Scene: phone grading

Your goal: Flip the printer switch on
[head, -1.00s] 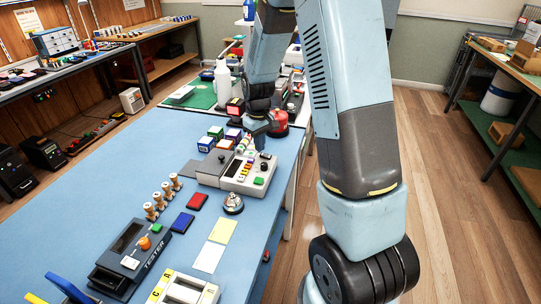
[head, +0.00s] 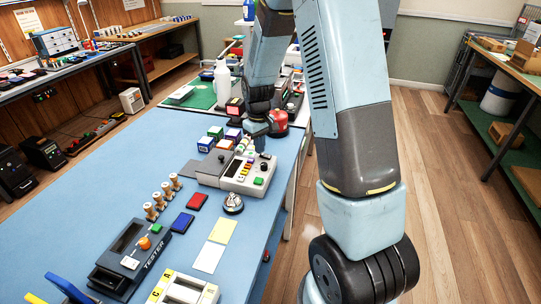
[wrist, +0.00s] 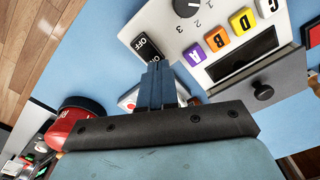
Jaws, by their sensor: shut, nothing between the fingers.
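The printer (head: 238,186) is a pale grey box on the blue table in the head view. In the wrist view its panel (wrist: 163,20) carries a dial and coloured letter keys. The black printer switch (wrist: 148,48), marked OFF and ON, sits at the panel's edge in the wrist view. My gripper (wrist: 157,68) is shut and empty, its fingertips right by the ON end of the switch. I cannot tell whether they touch it. In the head view my gripper (head: 257,148) is over the printer's far end, and the switch there is too small to make out.
A red rounded object (head: 279,122) stands close behind my gripper and also shows in the wrist view (wrist: 72,128). Small boxes (head: 207,144) stand left of the printer. A bell (head: 233,203), a red pad (head: 197,200) and a tester (head: 125,250) are nearer.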

